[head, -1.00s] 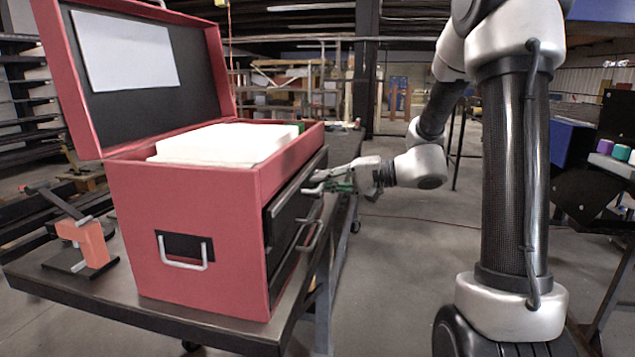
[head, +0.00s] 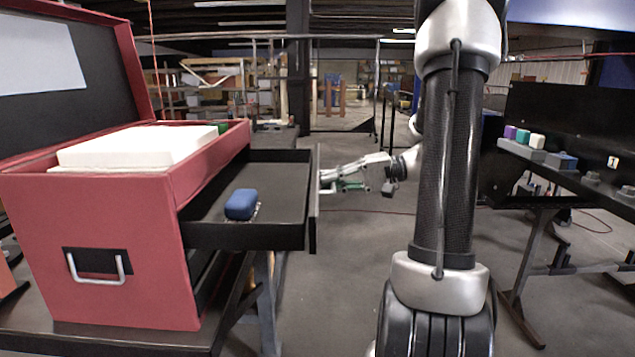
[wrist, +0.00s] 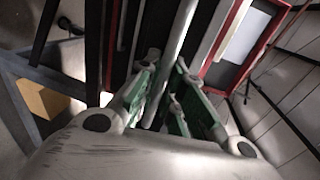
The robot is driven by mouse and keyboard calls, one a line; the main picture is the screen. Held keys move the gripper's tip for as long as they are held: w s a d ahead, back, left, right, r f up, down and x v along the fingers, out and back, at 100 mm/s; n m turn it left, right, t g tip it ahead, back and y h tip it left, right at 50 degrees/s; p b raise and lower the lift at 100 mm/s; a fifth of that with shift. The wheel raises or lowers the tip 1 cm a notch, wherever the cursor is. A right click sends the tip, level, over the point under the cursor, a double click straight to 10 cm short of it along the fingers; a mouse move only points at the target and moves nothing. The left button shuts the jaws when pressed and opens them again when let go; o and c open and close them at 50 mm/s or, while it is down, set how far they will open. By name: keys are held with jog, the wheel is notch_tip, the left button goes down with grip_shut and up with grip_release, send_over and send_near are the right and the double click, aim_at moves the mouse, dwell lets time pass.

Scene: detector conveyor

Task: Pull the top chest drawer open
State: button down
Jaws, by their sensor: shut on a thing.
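The red tool chest (head: 95,240) stands on a dark table at the left of the head view, its lid raised. Its top drawer (head: 290,208) is pulled well out toward the right, black inside. A blue block (head: 241,204) lies in the drawer. My gripper (head: 325,180) is at the drawer's front face, on the far side from the camera. In the wrist view my gripper (wrist: 172,105) has its green-padded fingers on either side of the grey bar handle (wrist: 178,50). The handle is hidden behind the drawer front in the head view.
White foam-like blocks (head: 140,146) fill the chest's top. A dark bench (head: 560,170) with coloured pieces stands at the right. The floor (head: 340,290) between the table and my arm is clear.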

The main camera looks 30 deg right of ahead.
jog(key=shift+s+d, duration=0.2)
jog(key=shift+d, duration=0.15)
jog(key=c, duration=1.8)
grip_release()
jog(key=shift+d, duration=0.1)
jog(key=v, duration=1.1)
jog(key=shift+s+d, duration=0.2)
jog(key=shift+d, duration=0.15)
